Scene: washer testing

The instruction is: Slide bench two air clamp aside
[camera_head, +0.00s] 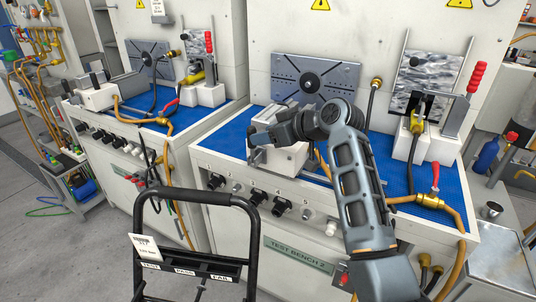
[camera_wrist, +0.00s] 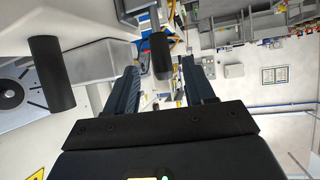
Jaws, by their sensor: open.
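The air clamp on bench two is a white block (camera_head: 284,160) on the blue mat, in front of the grey slotted plate (camera_head: 322,78). My gripper (camera_head: 258,132) is over this block and hides its top in the head view. In the wrist view my gripper (camera_wrist: 160,85) is open, with one dark finger on each side. A black cylindrical handle (camera_wrist: 160,55) shows between the fingers, with gaps on both sides. A second black handle (camera_wrist: 50,75) is to the left, outside the fingers. Whether a finger touches the clamp cannot be told.
A black cart frame (camera_head: 195,195) stands in front of the bench. Knobs (camera_head: 283,206) line the bench front. To the right are white blocks with a red-handled lever (camera_head: 476,78) and a brass valve (camera_head: 432,200). A similar clamp (camera_head: 97,97) sits on the left bench.

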